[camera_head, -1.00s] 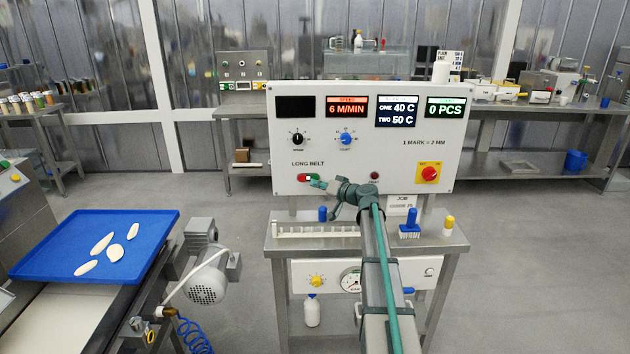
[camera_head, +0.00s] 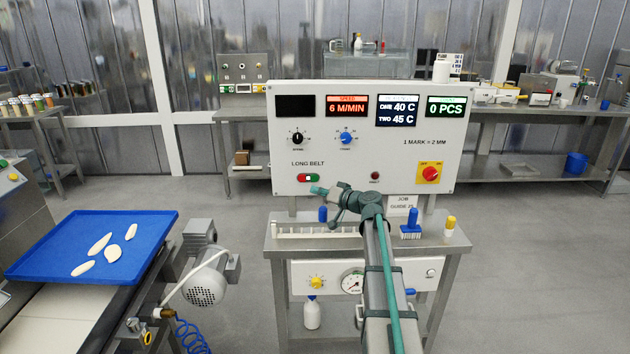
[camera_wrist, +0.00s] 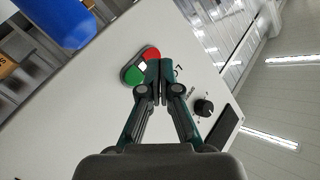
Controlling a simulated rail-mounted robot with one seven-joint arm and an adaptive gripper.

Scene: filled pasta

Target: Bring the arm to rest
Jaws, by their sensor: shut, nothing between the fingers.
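My gripper (camera_head: 322,191) is shut and empty in front of the white control panel (camera_head: 236,0). The panel's bare face (camera_head: 290,150) fills the middle of the head view. The gripper's fingertips point at the left part of the panel, just below the red and green LONG BELT switch (camera_head: 308,178). In the wrist view the closed fingers (camera_wrist: 160,75) overlap the edge of this switch (camera_wrist: 140,68). I cannot tell whether they touch it. My arm reaches up from the bottom of the head view, over the steel stand.
The steel stand (camera_head: 265,243) carries a blue brush (camera_head: 410,228) and a yellow-capped bottle (camera_head: 450,226) right of my arm. A blue tray (camera_head: 40,262) with several pale pasta pieces lies at left, near a grey motor (camera_head: 205,285). The floor at right is clear.

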